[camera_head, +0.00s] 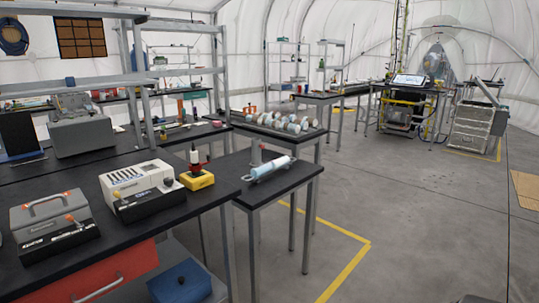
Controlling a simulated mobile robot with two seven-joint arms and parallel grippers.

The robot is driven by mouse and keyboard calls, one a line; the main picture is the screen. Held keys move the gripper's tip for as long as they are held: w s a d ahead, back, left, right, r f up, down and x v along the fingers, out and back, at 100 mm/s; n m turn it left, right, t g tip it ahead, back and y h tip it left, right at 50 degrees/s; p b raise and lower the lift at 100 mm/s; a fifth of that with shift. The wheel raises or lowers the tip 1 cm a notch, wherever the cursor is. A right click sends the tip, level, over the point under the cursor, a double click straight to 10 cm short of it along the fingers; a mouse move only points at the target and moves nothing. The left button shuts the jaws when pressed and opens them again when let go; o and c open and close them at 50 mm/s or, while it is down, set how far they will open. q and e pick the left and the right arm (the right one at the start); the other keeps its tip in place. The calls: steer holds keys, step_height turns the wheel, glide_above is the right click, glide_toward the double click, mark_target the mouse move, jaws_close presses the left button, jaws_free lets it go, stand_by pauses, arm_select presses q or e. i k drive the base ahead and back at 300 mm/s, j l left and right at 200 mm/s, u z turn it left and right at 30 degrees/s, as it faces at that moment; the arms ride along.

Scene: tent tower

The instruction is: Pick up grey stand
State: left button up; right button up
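A small grey upright post (256,153), which looks like the grey stand, is on the small black-topped table (222,170) in the middle of the view. A light blue cylinder (270,168) with pale ends lies just in front of it and hides its lower part. I cannot tell whether the two touch. Neither of my grippers shows in the head view, and nothing is seen holding the post.
A long black bench (75,192) at left holds a grey device (52,222), a white device (140,187) and a yellow-based red-and-white item (197,172). Another table behind carries several pale cylinders (280,121). The grey floor (420,220) at right is open.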

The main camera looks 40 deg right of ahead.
mark_target(256, 150)
steer(key=l+z, duration=0.1)
steer(key=l, duration=0.3)
steer(key=i+l, duration=0.15)
steer(key=l, duration=0.25)
steer(key=l+z, duration=0.15)
steer(key=l, duration=0.3)
steer(key=i+l+z, duration=0.1)
steer(key=l, duration=0.3)
steer(key=i+l, duration=0.15)
steer(key=l, duration=0.25)
steer(key=z, duration=0.05)
